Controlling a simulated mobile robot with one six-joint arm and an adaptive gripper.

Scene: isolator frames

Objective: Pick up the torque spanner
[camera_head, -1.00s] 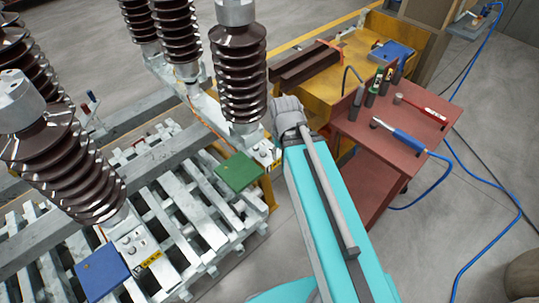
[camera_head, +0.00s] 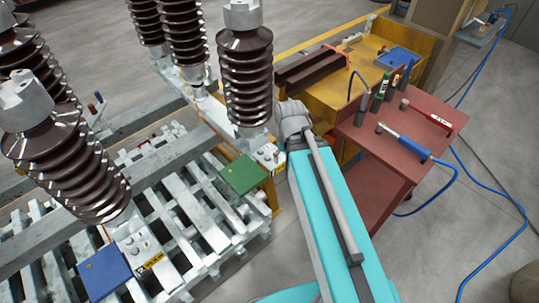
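A red trolley top (camera_head: 380,150) at the right holds two long hand tools. One has a blue handle (camera_head: 411,146), a metal head at its left end and a blue line near its right end. The other has a red handle with a white label (camera_head: 436,118) and a small grey head. I cannot tell for sure which is the torque spanner. Both lie flat, apart from each other, with nothing holding them. My turquoise arm fills the lower middle, left of the trolley. My gripper is not visible.
Several upright tools (camera_head: 379,94) stand at the trolley's back left edge. A yellow bench (camera_head: 370,65) with a blue case (camera_head: 399,58) is behind. Brown ribbed insulators (camera_head: 246,75) and a slatted pallet (camera_head: 190,220) stand left. A blue hose (camera_head: 497,179) runs over the floor at right.

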